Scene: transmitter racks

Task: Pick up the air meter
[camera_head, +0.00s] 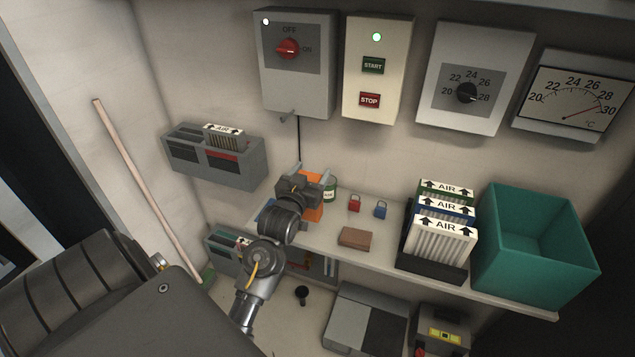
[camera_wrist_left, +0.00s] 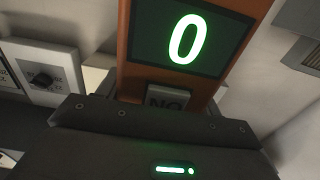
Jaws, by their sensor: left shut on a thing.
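The air meter, an orange device, shows in the head view (camera_head: 314,210) at the left end of the shelf, partly hidden behind my left gripper (camera_head: 311,177). The left gripper is shut on it. In the left wrist view the air meter (camera_wrist_left: 127,60) has a dark green screen with a lit "0" and a grey button below, its label partly covered by my dark gripper body. I cannot tell whether the meter touches the shelf. My right gripper is not in view.
The shelf (camera_head: 315,240) holds a small can (camera_head: 330,190), red (camera_head: 354,203) and blue (camera_head: 380,209) padlocks, a brown block (camera_head: 355,238), a rack of AIR filters (camera_head: 444,243) and a teal bin (camera_head: 535,280). A grey wall unit (camera_head: 235,172) is left; control boxes hang above.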

